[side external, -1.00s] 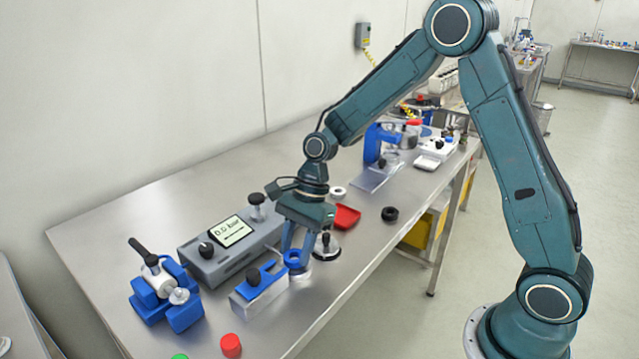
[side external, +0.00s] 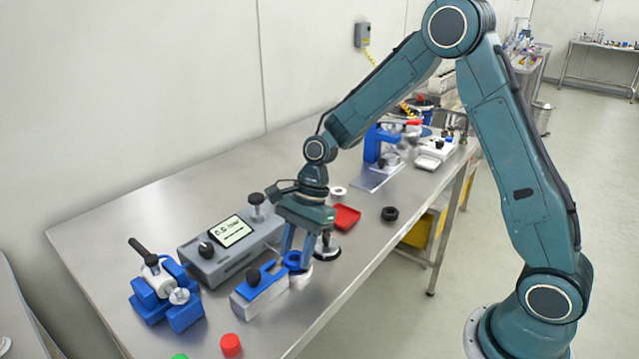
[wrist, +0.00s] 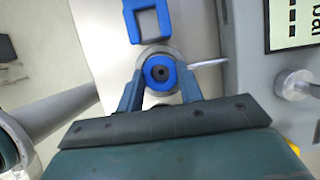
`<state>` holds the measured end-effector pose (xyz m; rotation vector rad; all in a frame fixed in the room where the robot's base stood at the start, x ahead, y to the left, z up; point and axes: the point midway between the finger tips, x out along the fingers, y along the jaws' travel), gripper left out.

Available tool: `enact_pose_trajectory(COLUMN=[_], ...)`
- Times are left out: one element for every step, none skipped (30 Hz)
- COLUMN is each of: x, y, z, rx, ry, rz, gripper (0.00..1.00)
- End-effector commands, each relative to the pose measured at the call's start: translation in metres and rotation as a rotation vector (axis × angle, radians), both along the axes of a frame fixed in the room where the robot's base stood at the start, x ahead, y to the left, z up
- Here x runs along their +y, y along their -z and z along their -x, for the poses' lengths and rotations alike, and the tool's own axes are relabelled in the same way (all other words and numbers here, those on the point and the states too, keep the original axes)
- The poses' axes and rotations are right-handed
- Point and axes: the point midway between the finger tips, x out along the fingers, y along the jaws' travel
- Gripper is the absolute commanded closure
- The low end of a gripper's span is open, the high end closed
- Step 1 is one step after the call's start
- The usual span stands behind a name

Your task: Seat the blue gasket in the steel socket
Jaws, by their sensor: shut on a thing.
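The blue gasket (wrist: 149,77) is a ring with a dark centre, held between the two fingers of my gripper (wrist: 161,80). In the side view my gripper (side external: 295,256) points down, shut on the gasket (side external: 293,263). The steel socket (side external: 299,281) is the pale round metal piece right under the gasket. In the wrist view the socket's grey rim (wrist: 160,50) shows around the gasket, roughly centred on it. The gasket is at or just above the socket's top; I cannot tell how deep it sits.
A grey gauge box (side external: 210,265) lies behind. A red tray (side external: 346,217) and black ring (side external: 389,214) lie to the right.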

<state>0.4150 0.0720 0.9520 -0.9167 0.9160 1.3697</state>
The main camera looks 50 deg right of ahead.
Motion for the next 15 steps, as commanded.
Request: enact_pose_trajectory(x=[0.0, 0.0, 0.0001, 0.0, 0.0001, 0.0, 0.0, 0.0001, 0.0001, 0.0, 0.0001, 0.0, 0.0, 0.0, 0.0], y=[0.0006, 0.0009, 0.0013, 0.0015, 0.0017, 0.0021, 0.0023, 0.0026, 0.0028, 0.0029, 0.003, 0.0031, 0.0031, 0.0031, 0.0031], z=[0.0001, 0.0001, 0.0002, 0.0002, 0.0002, 0.0002, 0.0002, 0.0002, 0.0002, 0.0002, 0.0002, 0.0002, 0.0002, 0.0002, 0.0002], rx=[0.0, 0.001, 0.001, 0.001, 0.001, 0.001, 0.001, 0.001, 0.001, 0.001, 0.001, 0.001, 0.001, 0.001, 0.001], ry=[0.0, 0.0, 0.0, 0.0, 0.0, 0.0, 0.0, 0.0, 0.0, 0.0, 0.0, 0.0, 0.0, 0.0, 0.0], rz=[0.0, 0.0, 0.0, 0.0, 0.0, 0.0, 0.0, 0.0, 0.0, 0.0, 0.0, 0.0, 0.0, 0.0, 0.0], gripper=[0.85, 0.85, 0.85, 0.85, 0.85, 0.85, 0.85, 0.85, 0.85, 0.85, 0.85, 0.85, 0.85, 0.85, 0.58])
